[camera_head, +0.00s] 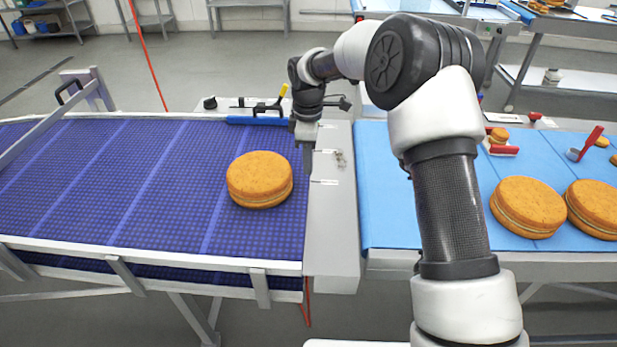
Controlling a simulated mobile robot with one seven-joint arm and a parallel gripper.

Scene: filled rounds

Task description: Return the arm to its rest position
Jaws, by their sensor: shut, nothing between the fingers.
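My arm rises from the lower right, bends over at the top and reaches left. My gripper (307,165) points down over the grey strip at the right end of the blue-purple belt (120,190). It is shut and empty. A round filled cake (259,180) lies on the belt just left of and in front of my gripper, apart from it.
A light-blue belt (385,220) on the right holds two large filled rounds (527,207) (596,208) and small red-handled tools (592,143). A grey metal strip (333,215) separates the belts. A yellow-handled clamp (270,104) stands at the belt's back edge. Shelves stand behind.

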